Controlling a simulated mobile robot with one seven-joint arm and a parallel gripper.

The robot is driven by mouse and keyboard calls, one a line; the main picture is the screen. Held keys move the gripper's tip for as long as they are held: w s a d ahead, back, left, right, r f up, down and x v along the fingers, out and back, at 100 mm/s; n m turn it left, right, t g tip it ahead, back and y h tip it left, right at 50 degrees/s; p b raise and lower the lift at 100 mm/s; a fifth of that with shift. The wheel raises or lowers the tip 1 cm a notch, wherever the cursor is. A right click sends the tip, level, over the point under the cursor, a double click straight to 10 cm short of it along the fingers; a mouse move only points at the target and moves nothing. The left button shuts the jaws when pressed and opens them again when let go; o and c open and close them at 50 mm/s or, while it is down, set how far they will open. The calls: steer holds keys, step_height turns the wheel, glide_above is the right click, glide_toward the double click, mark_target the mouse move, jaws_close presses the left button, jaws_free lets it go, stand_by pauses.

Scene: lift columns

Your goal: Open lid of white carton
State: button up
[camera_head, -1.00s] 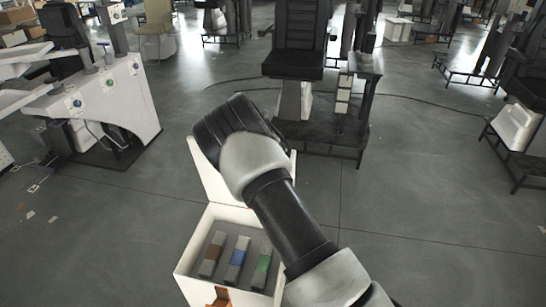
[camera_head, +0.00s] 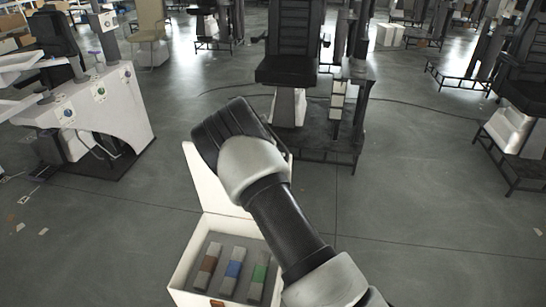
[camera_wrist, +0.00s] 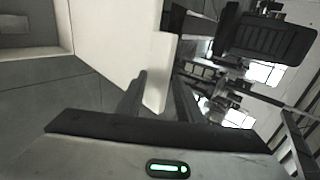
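The white carton (camera_head: 190,258) stands on the floor at the bottom middle of the head view. Its lid (camera_head: 205,180) is raised at the back, tilted up and away from the opening. Inside lie grey blocks with a brown (camera_head: 209,264), a blue (camera_head: 234,269) and a green (camera_head: 259,272) band. In the head view my arm hides my gripper's fingers and the lid's right part. In the wrist view my gripper (camera_wrist: 158,98) has its fingers close together, with the white lid edge (camera_wrist: 158,70) between them; it looks clamped.
A black chair on a lift column (camera_head: 288,70) stands on a dark base behind the carton. A white machine (camera_head: 110,110) is at the left, and another chair unit (camera_head: 520,110) at the right. The floor right of the carton is clear.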

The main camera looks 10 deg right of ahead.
steer(key=v, duration=1.7)
steer(key=shift+s, duration=0.2)
